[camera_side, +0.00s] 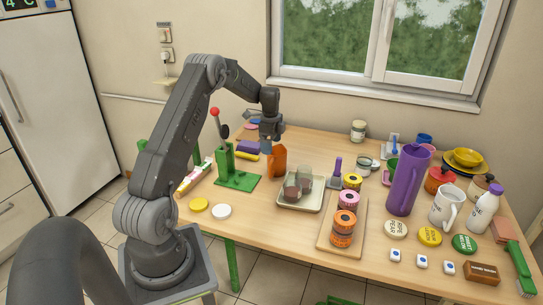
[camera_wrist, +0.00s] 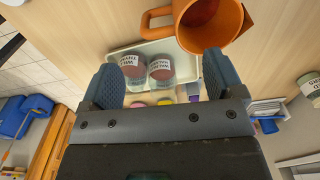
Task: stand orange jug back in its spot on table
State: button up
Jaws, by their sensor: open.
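The orange jug (camera_side: 278,163) appears to stand upright on the wooden table (camera_side: 305,225), behind and left of the pale tray. In the wrist view the orange jug (camera_wrist: 212,38) is at the top, its open mouth facing the camera and its handle pointing left. My gripper (camera_side: 266,143) is just left of the jug's upper part in the side view, partly overlapping it. In the wrist view my gripper (camera_wrist: 160,75) has its two fingers wide apart with nothing held between them. The jug is beyond the right fingertip; whether they touch is unclear.
A pale tray (camera_side: 287,206) with lidded jars lies beside the jug. A green stand with a red-knobbed lever (camera_side: 236,180) is on the left. A board (camera_side: 326,240) with stacked rings and a tall purple pitcher (camera_side: 409,185) are to the right.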

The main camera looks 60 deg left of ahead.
jog(key=s+d+r+n+t+y, duration=0.15)
jog(key=d+r+n, duration=0.25)
jog(key=d+r, duration=1.65)
jog(key=s+d+n+t+h, duration=0.1)
jog(key=s+d+n+t, duration=0.3)
jog(key=s+d, duration=1.5)
jog(key=shift+s+d+f+n, duration=0.15)
jog(key=shift+s+d+n, duration=0.2)
jog(key=shift+d+n, duration=0.15)
jog(key=shift+h, duration=0.25)
